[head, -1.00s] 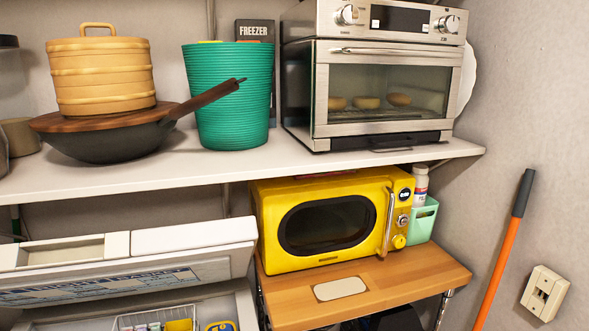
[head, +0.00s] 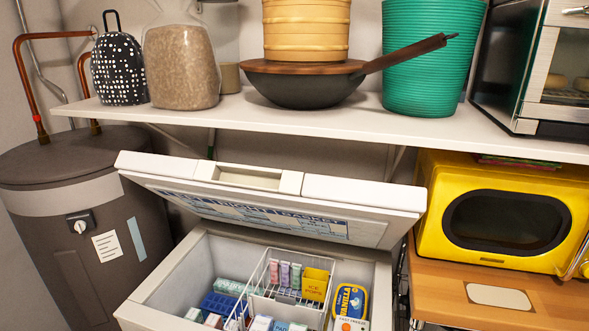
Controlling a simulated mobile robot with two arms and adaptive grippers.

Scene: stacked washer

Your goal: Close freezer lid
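The freezer lid (head: 350,192) is white and stands tilted open above the chest freezer (head: 170,283). Its inner side shows a blue printed label and faces down and forward. The freezer is open at the bottom middle of the head view. Inside are a white wire basket (head: 273,268), a yellow ice pops box (head: 315,284), a blue vanilla tub (head: 350,300) and several other packs. The freezer's lower front is cut off by the picture's bottom edge. Neither of my grippers shows in the head view.
A white shelf (head: 300,122) runs above the lid, carrying a wok (head: 310,88), a green bin (head: 428,60) and jars. A dark tank (head: 80,220) stands left of the freezer. A yellow microwave (head: 505,215) on a wooden table (head: 450,290) stands close on the right.

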